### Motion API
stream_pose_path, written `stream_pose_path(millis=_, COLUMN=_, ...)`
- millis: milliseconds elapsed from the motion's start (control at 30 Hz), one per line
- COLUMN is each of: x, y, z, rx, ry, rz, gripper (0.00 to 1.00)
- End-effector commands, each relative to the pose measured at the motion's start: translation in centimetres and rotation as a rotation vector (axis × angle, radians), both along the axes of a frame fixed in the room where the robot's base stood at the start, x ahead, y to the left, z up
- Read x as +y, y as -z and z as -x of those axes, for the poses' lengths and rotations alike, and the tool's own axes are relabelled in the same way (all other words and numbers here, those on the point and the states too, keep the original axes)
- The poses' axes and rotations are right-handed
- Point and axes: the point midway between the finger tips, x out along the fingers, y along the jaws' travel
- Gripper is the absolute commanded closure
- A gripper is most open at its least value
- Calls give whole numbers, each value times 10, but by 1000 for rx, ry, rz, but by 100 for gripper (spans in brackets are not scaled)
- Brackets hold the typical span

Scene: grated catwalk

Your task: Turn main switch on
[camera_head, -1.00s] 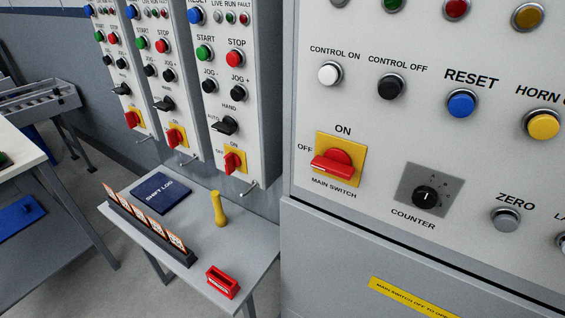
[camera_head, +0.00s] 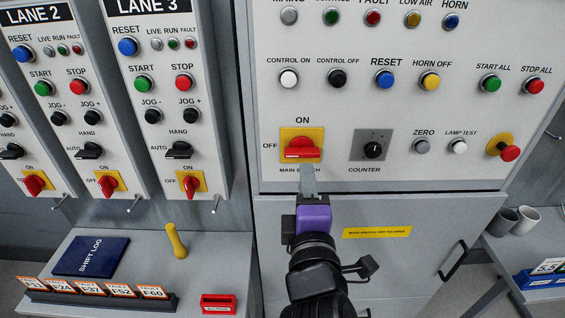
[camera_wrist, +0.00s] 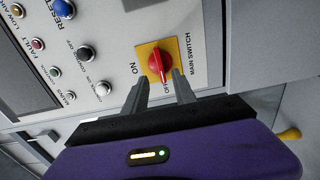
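The main switch (camera_head: 302,144) is a red rotary knob on a yellow plate, on the large light grey panel. ON is printed above it and OFF to its left. Its handle lies level, toward OFF. The wrist view also shows the main switch (camera_wrist: 158,64), with the handle toward the OFF label. My gripper (camera_head: 308,172) is just below the switch in the head view. In the wrist view my gripper (camera_wrist: 160,80) is open, its two fingertips apart with the knob just beyond and between them. I see no clear contact.
The counter dial (camera_head: 373,150) sits to the right of the switch, and push buttons fill the panel above. Lane panels with similar red switches (camera_head: 191,184) stand at left. A low table (camera_head: 205,260) holds a shift log, a yellow handle and a red block.

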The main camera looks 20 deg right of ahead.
Motion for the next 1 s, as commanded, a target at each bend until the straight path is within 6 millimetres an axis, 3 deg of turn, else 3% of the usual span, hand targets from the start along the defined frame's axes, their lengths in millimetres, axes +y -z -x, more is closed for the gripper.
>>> stream_pose_path(millis=533, x=-20, y=-1, z=-65, rx=2, ry=-3, rz=6, gripper=67)
stream_pose_path(millis=933, x=-23, y=0, z=-73, rx=2, ry=-5, rz=5, gripper=67)
stream_pose_path(millis=1000, x=-23, y=0, z=-73, rx=2, ry=-5, rz=5, gripper=79)
